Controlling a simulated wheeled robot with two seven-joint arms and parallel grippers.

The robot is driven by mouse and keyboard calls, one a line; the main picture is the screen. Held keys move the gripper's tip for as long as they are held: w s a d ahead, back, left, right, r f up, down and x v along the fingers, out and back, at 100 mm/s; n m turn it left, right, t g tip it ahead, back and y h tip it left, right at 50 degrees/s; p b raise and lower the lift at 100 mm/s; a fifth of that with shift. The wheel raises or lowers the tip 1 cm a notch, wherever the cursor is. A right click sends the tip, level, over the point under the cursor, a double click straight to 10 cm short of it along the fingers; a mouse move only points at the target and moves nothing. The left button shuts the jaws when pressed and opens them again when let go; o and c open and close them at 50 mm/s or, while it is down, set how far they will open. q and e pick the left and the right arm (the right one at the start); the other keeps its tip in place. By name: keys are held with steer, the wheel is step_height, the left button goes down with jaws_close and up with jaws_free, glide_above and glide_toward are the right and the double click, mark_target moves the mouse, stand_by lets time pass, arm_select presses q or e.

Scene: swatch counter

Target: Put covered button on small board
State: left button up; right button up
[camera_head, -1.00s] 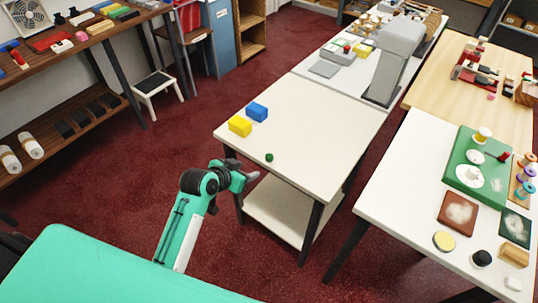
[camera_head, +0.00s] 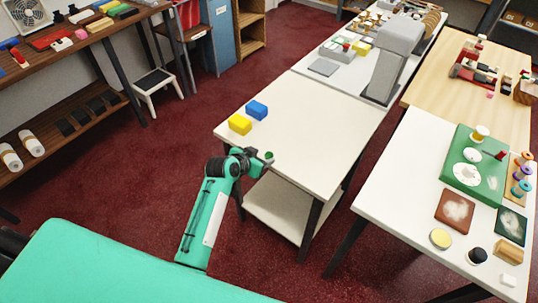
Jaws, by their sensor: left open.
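A small dark green round button (camera_head: 270,154) sits near the front edge of the white table (camera_head: 322,120). My left gripper (camera_head: 264,161) is open, with its fingertips right at the button. Part of the button is hidden by the fingers, and I cannot tell whether they touch it. Which piece is the small board is not certain. On the right table lie a brown board (camera_head: 454,211) and a dark green board (camera_head: 511,223), each with a pale patch. My right gripper is out of view.
A yellow block (camera_head: 240,124) and a blue block (camera_head: 257,110) stand behind the gripper on the white table. A large green board (camera_head: 489,184) with white discs lies on the right table, near spools (camera_head: 522,187). The white table's middle is clear.

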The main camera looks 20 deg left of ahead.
mark_target(269, 154)
arm_select(q)
steer(key=shift+p+x, duration=0.35)
steer(key=shift+x, duration=1.7)
steer(key=shift+a, duration=0.15)
steer(key=shift+c, duration=0.4)
steer(key=c, duration=1)
jaws_close()
